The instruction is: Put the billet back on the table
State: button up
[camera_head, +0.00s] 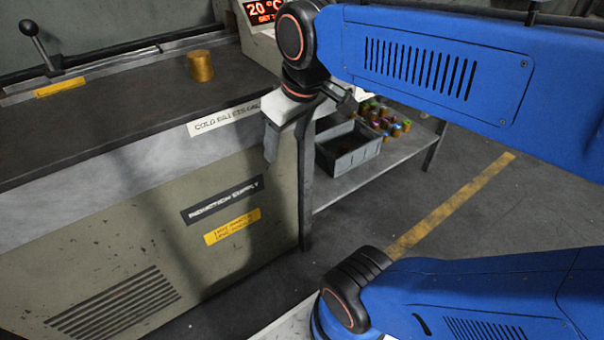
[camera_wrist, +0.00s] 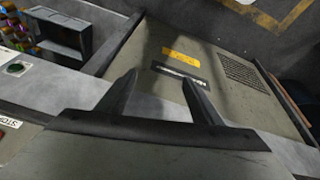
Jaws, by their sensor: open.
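A short gold-coloured billet (camera_head: 201,66) stands upright on the dark top of the table (camera_head: 110,118) in the head view. The table's front edge carries a "COLD BILLETS" label (camera_head: 223,118). My gripper (camera_head: 305,125) is beyond the table's right front corner, well to the right of the billet and apart from it. In the wrist view my gripper (camera_wrist: 158,82) is open, with nothing between its fingers. The billet is not seen in the wrist view.
A grey bin (camera_head: 348,146) and several small coloured cylinders (camera_head: 385,122) are on a low shelf right of the table. A control box (camera_head: 262,38) with a red "20 °C" display stands behind my gripper. A lever (camera_head: 40,48) is at the back left. Floor at right is clear.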

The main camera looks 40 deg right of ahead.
jog(key=s+f+m, duration=0.2)
jog(key=s+f, duration=0.2)
jog(key=f, duration=0.3)
jog(key=shift+s+d+m+t, duration=0.3)
jog(key=shift+s+t, duration=0.1)
